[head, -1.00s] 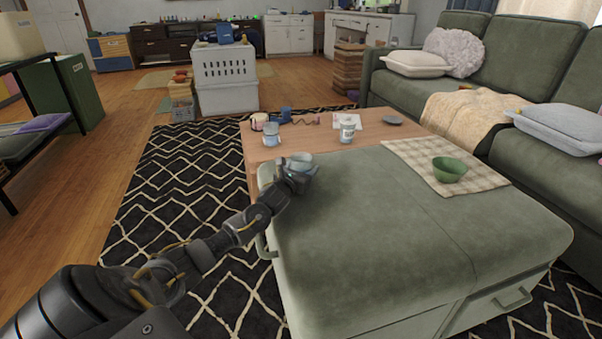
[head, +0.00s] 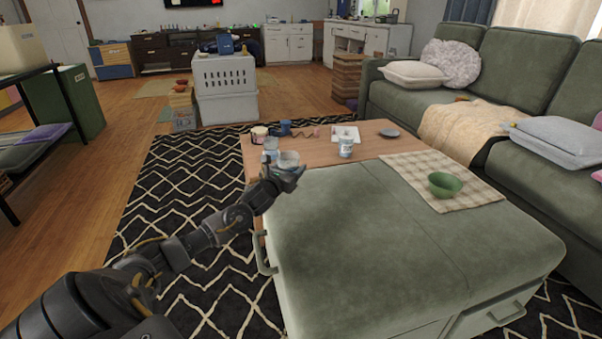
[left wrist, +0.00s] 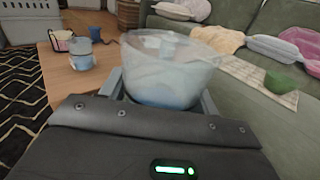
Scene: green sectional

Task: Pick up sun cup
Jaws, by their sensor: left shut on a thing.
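The cup in my left gripper (head: 290,172) is pale, translucent and bluish toward its base (head: 288,159). In the left wrist view the same cup (left wrist: 168,72) sits upright between the two fingers, and my left gripper (left wrist: 165,88) is shut on it. No sun picture can be made out on it. My right gripper is not in view.
The wooden table (head: 315,148) holds a jar (head: 270,147), a second jar (head: 346,147), a blue mug (head: 284,128) and a grey disc (head: 389,133). A green bowl (head: 445,184) stands on a checked cloth (head: 415,174) on the ottoman (head: 390,240). A green sofa (head: 520,75) bounds the right.

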